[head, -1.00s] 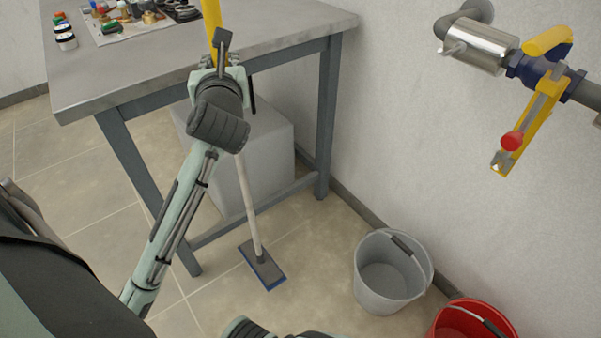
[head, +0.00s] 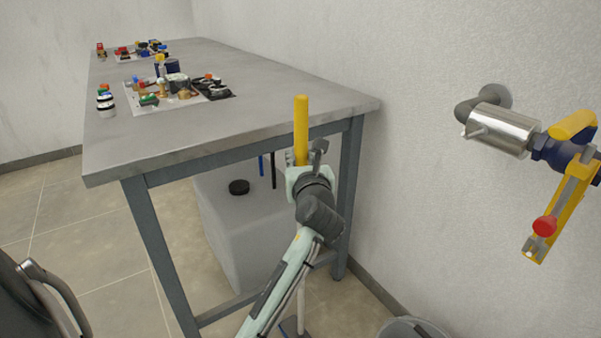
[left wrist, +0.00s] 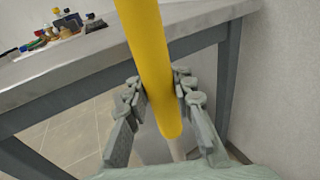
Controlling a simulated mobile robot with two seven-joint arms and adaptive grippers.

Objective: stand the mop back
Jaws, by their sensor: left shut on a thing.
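The mop has a yellow grip (head: 301,125), a pale pole (head: 301,297) and a flat blue-edged head (head: 291,327), cut by the bottom edge of the head view. It stands close to upright in front of the metal table (head: 105,160), near its right front leg. My left gripper (head: 303,165) is shut on the yellow grip, near its lower end. In the left wrist view the grip (left wrist: 148,50) passes between the two fingers (left wrist: 160,93), and the table edge lies behind it. My right gripper is not in view.
A white tank (head: 235,235) with a black cap stands under the table. A blue rod (head: 261,165) and a dark rod (head: 273,170) hang or stand behind the gripper. A grey bucket (head: 400,328) is at the bottom. A yellow valve lever (head: 563,205) juts from the right wall.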

